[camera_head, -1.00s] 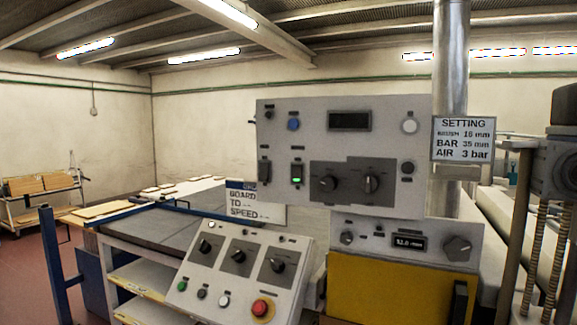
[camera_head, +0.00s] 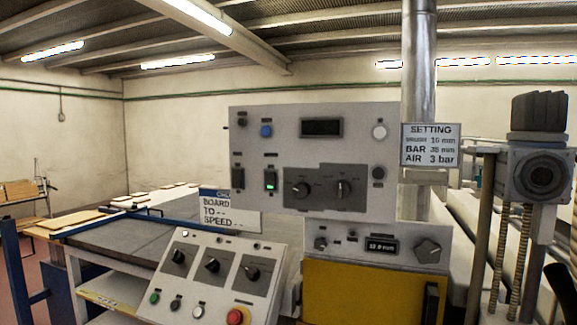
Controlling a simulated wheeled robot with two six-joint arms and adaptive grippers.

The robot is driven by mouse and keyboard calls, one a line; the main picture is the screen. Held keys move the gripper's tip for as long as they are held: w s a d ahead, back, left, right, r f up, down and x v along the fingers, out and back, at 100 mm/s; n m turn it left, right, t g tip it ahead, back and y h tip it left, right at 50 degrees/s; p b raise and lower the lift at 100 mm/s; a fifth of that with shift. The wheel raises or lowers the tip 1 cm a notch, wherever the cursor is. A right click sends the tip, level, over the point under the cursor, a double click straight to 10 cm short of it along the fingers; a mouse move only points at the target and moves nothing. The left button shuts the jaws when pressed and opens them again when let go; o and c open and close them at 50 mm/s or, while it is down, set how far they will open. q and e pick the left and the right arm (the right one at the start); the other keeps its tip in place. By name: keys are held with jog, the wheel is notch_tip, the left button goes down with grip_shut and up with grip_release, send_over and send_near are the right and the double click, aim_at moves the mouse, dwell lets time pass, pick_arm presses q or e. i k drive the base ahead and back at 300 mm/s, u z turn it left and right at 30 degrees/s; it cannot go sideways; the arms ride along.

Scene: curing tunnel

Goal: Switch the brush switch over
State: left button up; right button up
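The upright grey control panel (camera_head: 252,140) faces me in the middle of the view. On its left side are two rocker switches: a dark one (camera_head: 238,178) and one with a green lit part (camera_head: 270,181). Their small labels are too blurred to read, so I cannot tell which is the brush switch. The panel also has a blue button (camera_head: 266,130), a white button (camera_head: 379,132) and a dark display (camera_head: 321,127). Neither of my grippers shows.
A sloped console (camera_head: 195,285) with three knobs and a red stop button (camera_head: 238,316) stands below left. A yellow-fronted box (camera_head: 345,292) with a readout is below the panel. A setting sign (camera_head: 430,145) and a column with screws (camera_head: 540,170) stand right.

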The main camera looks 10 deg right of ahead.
aim_at(237, 182)
jog(key=z, duration=0.05)
jog(key=k, duration=0.65)
jog(key=u, duration=0.45)
jog(key=i, duration=0.65)
jog(key=u, duration=0.55)
jog(key=i, duration=0.65)
jog(key=z, duration=0.05)
